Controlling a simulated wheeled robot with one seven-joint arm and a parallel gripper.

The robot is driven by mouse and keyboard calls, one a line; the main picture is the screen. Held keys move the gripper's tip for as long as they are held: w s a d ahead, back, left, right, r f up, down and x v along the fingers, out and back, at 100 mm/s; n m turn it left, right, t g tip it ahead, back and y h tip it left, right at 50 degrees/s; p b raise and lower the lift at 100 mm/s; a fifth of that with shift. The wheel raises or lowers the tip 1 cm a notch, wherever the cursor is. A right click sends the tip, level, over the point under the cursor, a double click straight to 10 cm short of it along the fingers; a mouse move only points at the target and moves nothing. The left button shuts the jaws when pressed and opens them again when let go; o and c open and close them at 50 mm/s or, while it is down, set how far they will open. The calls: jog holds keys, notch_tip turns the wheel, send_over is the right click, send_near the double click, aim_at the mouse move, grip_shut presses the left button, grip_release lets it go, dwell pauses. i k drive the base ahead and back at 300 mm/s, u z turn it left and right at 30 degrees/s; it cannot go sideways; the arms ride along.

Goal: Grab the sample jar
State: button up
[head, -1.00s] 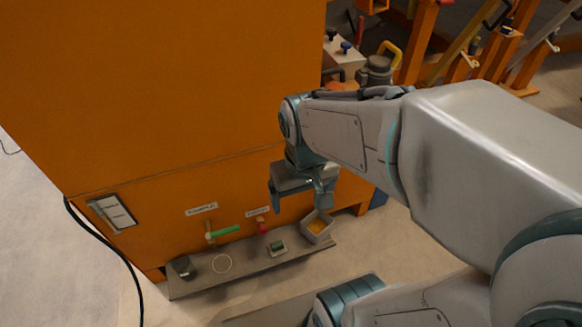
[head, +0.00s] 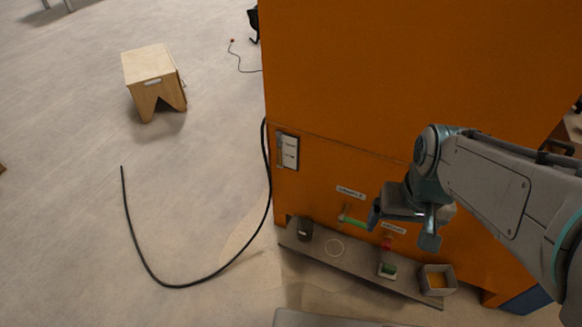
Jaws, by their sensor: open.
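A small dark grey jar (head: 305,229) with a pale label stands upright at the left end of the narrow shelf (head: 357,259), at the foot of the orange cabinet. It looks like the sample jar. My gripper (head: 402,228) is to the right of the jar, above the right half of the shelf, with its fingers apart and nothing seen between them. It is well clear of the jar. A green-handled tap (head: 353,221) sticks out of the cabinet between the jar and my gripper, below a white label (head: 350,192).
A pale circle (head: 334,247) marks the shelf right of the jar. Further right are a red fitting (head: 387,243), a small holder with a green piece (head: 387,270) and a grey box (head: 449,285) with orange contents. A black hose (head: 185,284) loops over open floor left; a wooden stool (head: 148,66) stands beyond.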

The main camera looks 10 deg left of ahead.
aim_at(306, 223)
jog(key=u, duration=2.75)
jog(key=i, duration=1.75)
jog(key=z, duration=4.05)
jog(key=i, duration=0.15)
jog(key=u, duration=0.15)
